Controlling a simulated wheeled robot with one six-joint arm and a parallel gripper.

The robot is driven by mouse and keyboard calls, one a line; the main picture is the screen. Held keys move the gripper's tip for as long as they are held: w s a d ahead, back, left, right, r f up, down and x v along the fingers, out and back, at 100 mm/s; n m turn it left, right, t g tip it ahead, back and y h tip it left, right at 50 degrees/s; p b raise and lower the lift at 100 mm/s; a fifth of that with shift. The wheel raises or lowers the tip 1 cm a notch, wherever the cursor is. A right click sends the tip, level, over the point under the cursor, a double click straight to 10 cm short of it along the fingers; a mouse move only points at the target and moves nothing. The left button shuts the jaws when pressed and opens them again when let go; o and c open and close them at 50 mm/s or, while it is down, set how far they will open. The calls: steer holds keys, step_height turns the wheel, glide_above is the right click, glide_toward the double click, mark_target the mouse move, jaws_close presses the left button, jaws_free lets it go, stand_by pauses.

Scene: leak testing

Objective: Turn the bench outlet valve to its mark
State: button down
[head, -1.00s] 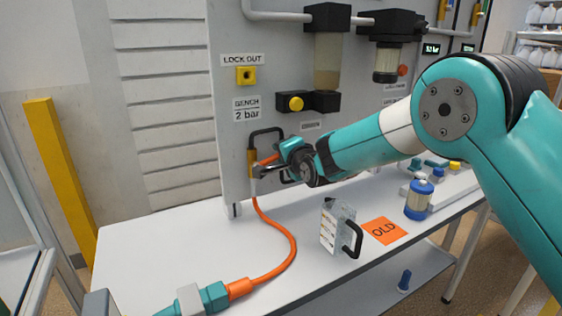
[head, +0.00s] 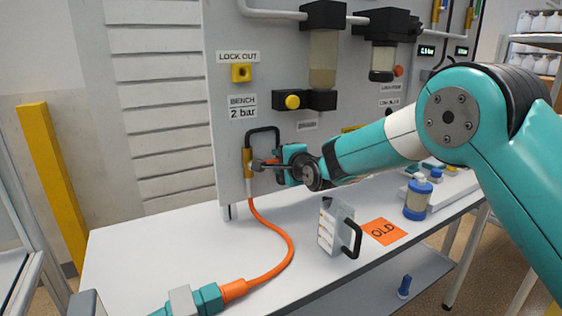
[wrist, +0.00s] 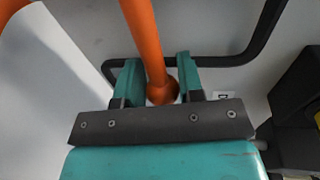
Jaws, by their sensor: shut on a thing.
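The bench outlet valve (head: 248,165) is a yellow body on the grey panel below the "BENCH 2 bar" label, with an orange hose (head: 283,235) running down from it. Its orange lever (head: 271,161) points to the right. My gripper (head: 262,164) is at the lever, side-on to the panel. In the wrist view, the two teal fingers of my gripper (wrist: 160,82) are shut on the orange lever (wrist: 146,40), one on each side near its rounded end. The valve's mark cannot be made out.
A black pipe loop (head: 264,130) sits just above the valve. A yellow knob (head: 292,101) is above right. On the white bench (head: 130,250) stand a clear block with a black handle (head: 335,228), an orange "OLD" card (head: 384,231) and a blue-capped jar (head: 418,198).

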steer(key=shift+f, duration=0.15)
steer(key=c, duration=0.8)
jaws_free()
steer(key=shift+o, duration=0.2)
steer(key=b+v, duration=0.2)
steer(key=v, duration=1.5)
steer(key=shift+b, duration=0.3)
steer(key=shift+s+d, duration=0.15)
steer(key=s+d+r+n+g+h+p, duration=0.1)
steer(key=s+d+n+g+p, duration=0.2)
steer(key=s+n, duration=0.3)
steer(key=s+d+r+n+g+h+p, duration=0.1)
steer(key=s+n+g, duration=0.5)
steer(key=s, duration=0.9)
steer(key=s+d+r+n+g+h+p, duration=0.2)
steer(key=s+n, duration=0.5)
steer(key=s, duration=0.4)
steer(key=d+r+g+p, duration=0.1)
steer(key=d+g+p, duration=0.1)
steer(key=d+p, duration=0.1)
steer(key=shift+g, duration=0.3)
